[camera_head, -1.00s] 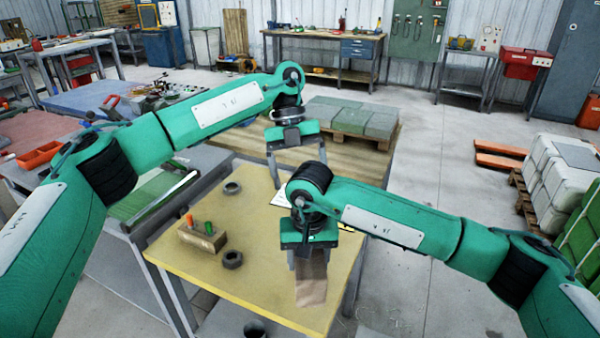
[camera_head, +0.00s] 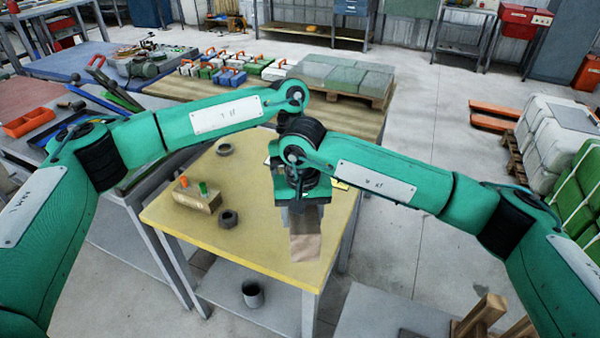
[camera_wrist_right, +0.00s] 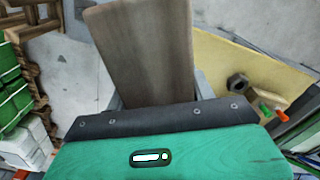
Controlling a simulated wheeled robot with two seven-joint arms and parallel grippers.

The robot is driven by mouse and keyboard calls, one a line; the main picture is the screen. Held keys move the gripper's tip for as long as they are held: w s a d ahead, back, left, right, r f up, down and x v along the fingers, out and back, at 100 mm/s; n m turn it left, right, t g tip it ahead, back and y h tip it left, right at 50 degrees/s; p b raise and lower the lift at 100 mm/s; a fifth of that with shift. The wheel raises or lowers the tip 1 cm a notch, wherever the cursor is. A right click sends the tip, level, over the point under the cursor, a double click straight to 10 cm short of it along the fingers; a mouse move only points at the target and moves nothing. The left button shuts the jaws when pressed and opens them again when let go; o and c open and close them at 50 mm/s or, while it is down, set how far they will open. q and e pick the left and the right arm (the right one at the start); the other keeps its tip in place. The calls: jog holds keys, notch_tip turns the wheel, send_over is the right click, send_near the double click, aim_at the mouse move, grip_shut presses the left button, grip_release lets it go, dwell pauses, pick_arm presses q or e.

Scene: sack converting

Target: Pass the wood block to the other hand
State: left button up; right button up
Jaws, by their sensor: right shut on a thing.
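The wood block (camera_head: 305,246) is a brown slab that hangs below my right gripper (camera_head: 303,217), above the near right part of the yellow table (camera_head: 262,255). In the right wrist view the block (camera_wrist_right: 143,50) stands between the grey fingers of my right gripper (camera_wrist_right: 158,92), which is shut on it. My left arm reaches in from the left and ends behind my right wrist. The left gripper's fingers are hidden there, so I cannot see their opening.
On the table, a wooden holder (camera_head: 197,198) with orange and green pegs and two dark nuts (camera_head: 228,219) (camera_head: 224,149) lie left of the block. A grey cup (camera_head: 252,294) stands on the lower shelf. A loaded pallet (camera_head: 343,78) is behind.

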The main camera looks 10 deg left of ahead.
pick_arm(q)
jog(key=shift+d, duration=0.1)
jog(key=c, duration=1.6)
pick_arm(e)
jog(key=shift+a, duration=0.1)
pick_arm(q)
jog(key=shift+r, duration=0.15)
jog(key=shift+c, duration=0.2)
pick_arm(e)
jog(key=o, duration=1.3)
pick_arm(q)
grip_shut()
pick_arm(e)
jog(key=o, duration=0.3)
jog(key=shift+o, duration=0.2)
